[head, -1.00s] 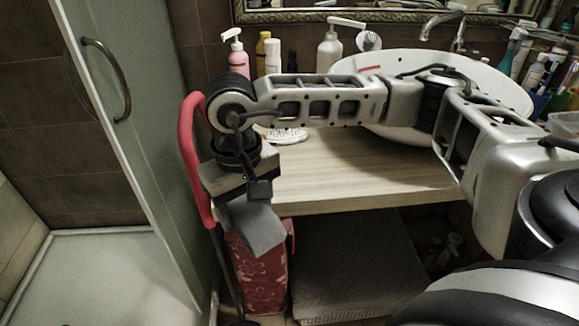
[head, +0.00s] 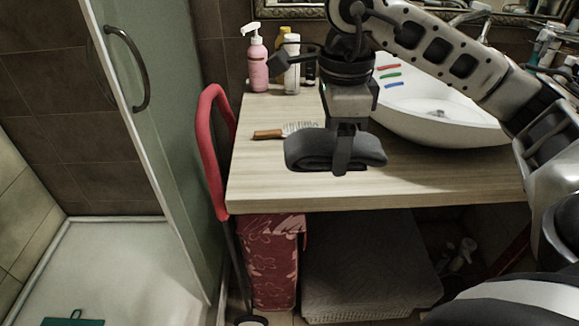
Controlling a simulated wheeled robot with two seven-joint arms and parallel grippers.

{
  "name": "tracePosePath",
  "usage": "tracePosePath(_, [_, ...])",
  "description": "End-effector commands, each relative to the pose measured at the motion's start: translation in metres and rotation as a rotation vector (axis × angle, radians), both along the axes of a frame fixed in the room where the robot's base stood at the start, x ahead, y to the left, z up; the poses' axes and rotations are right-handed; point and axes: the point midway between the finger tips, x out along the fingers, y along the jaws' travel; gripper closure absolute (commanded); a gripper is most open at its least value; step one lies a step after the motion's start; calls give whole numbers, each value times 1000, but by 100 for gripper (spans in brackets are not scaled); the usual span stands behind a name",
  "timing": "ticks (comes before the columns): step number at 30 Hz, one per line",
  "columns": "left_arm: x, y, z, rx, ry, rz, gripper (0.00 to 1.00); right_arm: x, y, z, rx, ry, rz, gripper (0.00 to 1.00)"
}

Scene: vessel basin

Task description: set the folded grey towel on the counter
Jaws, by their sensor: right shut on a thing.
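The folded grey towel (head: 305,152) is a thick dark bundle over the front middle of the wooden counter (head: 265,185). My right gripper (head: 342,155) points down and is shut on the towel, with one finger showing across its front side. A dark shadow lies close under the towel; I cannot tell whether its underside touches the wood. My left gripper is not in view.
A hairbrush (head: 283,131) lies just behind and left of the towel. The white basin (head: 440,125) stands to the right. A pink pump bottle (head: 257,65) and a white bottle (head: 291,65) stand at the back. The counter's front left is bare.

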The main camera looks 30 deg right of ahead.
Motion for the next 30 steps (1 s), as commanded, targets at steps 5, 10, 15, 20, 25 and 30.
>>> tracePosePath(5, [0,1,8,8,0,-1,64,39,0,-16,2,5,-3,61])
tracePosePath(10, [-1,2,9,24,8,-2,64,82,-2,-34,2,5,-1,61])
tracePosePath(15, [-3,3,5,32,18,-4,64,109,-3,-68,1,4,-1,61])
tracePosePath(20, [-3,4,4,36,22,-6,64,123,-4,-86,0,1,1,61])
tracePosePath(25, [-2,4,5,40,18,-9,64,130,-4,-95,0,1,1,61])
tracePosePath(30, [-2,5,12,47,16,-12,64,130,-5,-117,0,5,1,61])
